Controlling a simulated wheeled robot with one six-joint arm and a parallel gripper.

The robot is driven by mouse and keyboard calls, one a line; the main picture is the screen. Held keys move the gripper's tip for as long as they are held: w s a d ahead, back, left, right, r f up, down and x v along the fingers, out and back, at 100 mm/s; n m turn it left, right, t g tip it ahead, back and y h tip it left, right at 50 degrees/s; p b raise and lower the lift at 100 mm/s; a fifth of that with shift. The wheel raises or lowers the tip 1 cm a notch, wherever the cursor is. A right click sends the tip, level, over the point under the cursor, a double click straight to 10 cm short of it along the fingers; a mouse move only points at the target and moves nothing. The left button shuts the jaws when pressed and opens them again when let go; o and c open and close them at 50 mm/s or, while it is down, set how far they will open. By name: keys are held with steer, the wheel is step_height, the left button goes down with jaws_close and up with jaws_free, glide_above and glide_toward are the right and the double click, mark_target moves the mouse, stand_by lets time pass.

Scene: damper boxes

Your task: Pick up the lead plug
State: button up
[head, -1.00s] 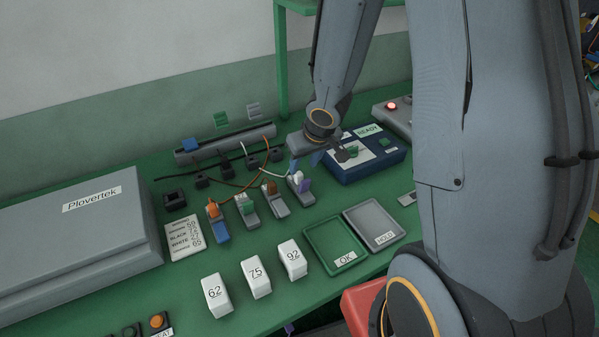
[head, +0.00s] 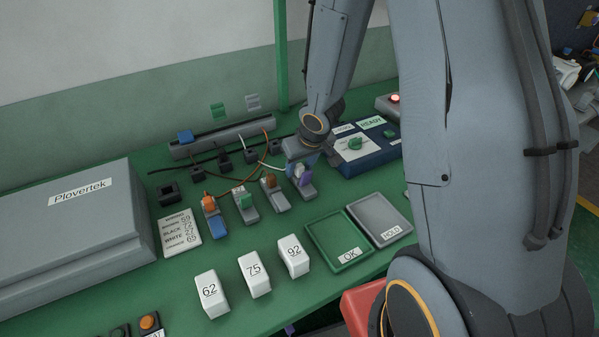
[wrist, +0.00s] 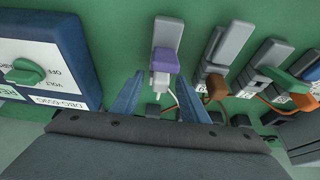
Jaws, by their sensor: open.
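Several grey holders stand in a row on the green bench, with coloured plug pieces and leads. The rightmost in the head view (head: 304,187) bears a purple piece (wrist: 164,60) and a small white plug (wrist: 162,77) with a thin white lead. Which piece is the lead plug is not certain; the white one is between my fingers in the wrist view. My gripper (wrist: 159,78) is open, a blue finger on either side of it. I cannot tell whether they touch it. In the head view my gripper (head: 303,165) hangs over this holder and partly hides it.
A blue tester with a green dial (head: 355,144) stands close to the right. Neighbouring holders with a brown plug (head: 269,180), a green plug (head: 245,201) and an orange plug (head: 208,201) stand left. Green (head: 311,232) and grey (head: 407,222) trays and white numbered blocks (head: 252,274) lie in front.

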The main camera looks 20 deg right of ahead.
jaws_close()
steer(key=shift+r, duration=0.15)
